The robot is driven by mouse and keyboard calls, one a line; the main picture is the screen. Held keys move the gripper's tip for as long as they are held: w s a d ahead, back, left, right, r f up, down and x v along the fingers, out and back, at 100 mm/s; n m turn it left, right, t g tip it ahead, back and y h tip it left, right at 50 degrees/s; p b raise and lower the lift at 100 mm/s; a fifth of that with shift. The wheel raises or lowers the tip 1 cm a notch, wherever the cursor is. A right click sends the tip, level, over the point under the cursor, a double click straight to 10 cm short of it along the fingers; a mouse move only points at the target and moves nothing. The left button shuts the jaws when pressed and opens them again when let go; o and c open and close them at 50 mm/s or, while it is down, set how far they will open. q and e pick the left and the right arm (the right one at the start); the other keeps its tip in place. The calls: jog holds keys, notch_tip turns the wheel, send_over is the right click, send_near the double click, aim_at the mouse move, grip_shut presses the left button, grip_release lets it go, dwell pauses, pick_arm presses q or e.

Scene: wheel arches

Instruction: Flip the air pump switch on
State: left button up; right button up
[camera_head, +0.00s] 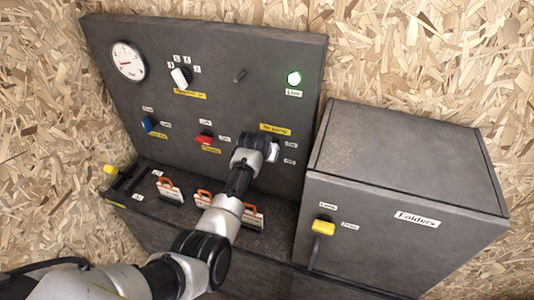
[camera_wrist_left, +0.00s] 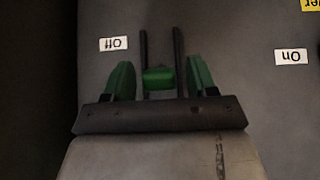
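The air pump switch (camera_head: 273,151) shows as a pale shape low on the right of the dark panel, under a yellow label (camera_head: 275,129). On and Off tags stand to its right. My left gripper (camera_head: 262,142) is at the panel, against or just beside the switch, and hides part of it. In the left wrist view two thin dark prongs stand apart between green side parts, with a small green block between them. I cannot tell if the gripper holds that block. An upside-down Off tag (camera_wrist_left: 113,44) and On tag (camera_wrist_left: 291,56) flank it. My right gripper is out of view.
The panel also carries a gauge (camera_head: 127,60), a white selector (camera_head: 181,78), a blue switch (camera_head: 149,124), a red switch (camera_head: 204,138) and a lit green lamp (camera_head: 294,78).

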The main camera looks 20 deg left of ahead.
pick_arm(q)
jog(key=b+v, duration=0.1)
jog(key=v, duration=0.9)
jog(key=shift+s+r+b, duration=0.25)
jog(key=shift+r+b, duration=0.05)
jog(key=shift+b, duration=0.05)
